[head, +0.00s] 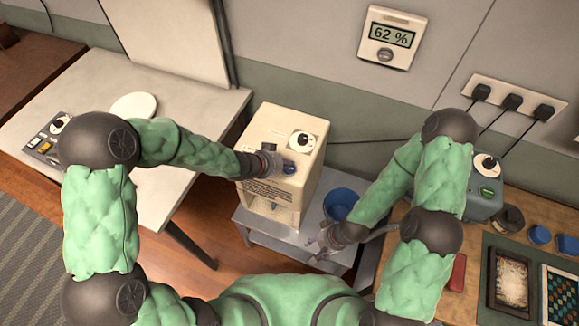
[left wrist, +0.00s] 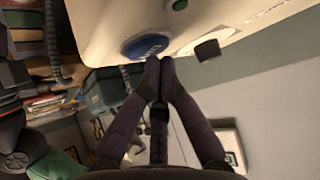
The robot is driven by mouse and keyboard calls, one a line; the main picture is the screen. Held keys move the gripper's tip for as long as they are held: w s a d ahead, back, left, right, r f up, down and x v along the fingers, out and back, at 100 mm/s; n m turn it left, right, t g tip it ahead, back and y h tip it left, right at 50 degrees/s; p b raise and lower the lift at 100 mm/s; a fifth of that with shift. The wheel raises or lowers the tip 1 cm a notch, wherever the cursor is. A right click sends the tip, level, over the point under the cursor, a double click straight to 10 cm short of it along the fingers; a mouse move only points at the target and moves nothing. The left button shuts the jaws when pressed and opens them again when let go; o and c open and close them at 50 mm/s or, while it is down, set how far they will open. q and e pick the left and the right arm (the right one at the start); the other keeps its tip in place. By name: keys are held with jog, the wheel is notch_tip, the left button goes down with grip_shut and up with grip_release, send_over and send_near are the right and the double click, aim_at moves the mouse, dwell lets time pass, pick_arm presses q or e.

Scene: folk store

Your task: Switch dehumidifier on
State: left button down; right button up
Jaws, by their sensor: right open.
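The dehumidifier, a cream box (head: 272,124), stands on a small grey table in the middle of the head view. It has a white dial with a black knob (head: 303,139) and a blue button (head: 290,168). The left wrist view shows the blue button (left wrist: 143,48) and a small green spot (left wrist: 180,5) on the cream surface. My left gripper (head: 281,166) is at the button; its fingertips (left wrist: 160,62) are together, with nothing between them, at the button's edge. I cannot tell whether they touch it. My right gripper (head: 321,242) is open, low over the grey table.
A blue bowl (head: 340,203) stands on the grey table (head: 255,222), close to my right arm. A wall display (head: 392,37) reads 62 %. A white table (head: 75,95) is at left. A wooden bench (head: 440,300) at right holds a grey-blue device (head: 486,203) and small containers.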

pick_arm(q)
jog(key=shift+f, duration=0.3)
jog(key=shift+r, duration=0.15)
jog(key=shift+r+p, duration=0.35)
jog(key=shift+p, duration=0.05)
jog(key=shift+r, duration=0.1)
notch_tip(320, 180, up, 6)
jog(key=p, duration=0.6)
dwell(0.4)
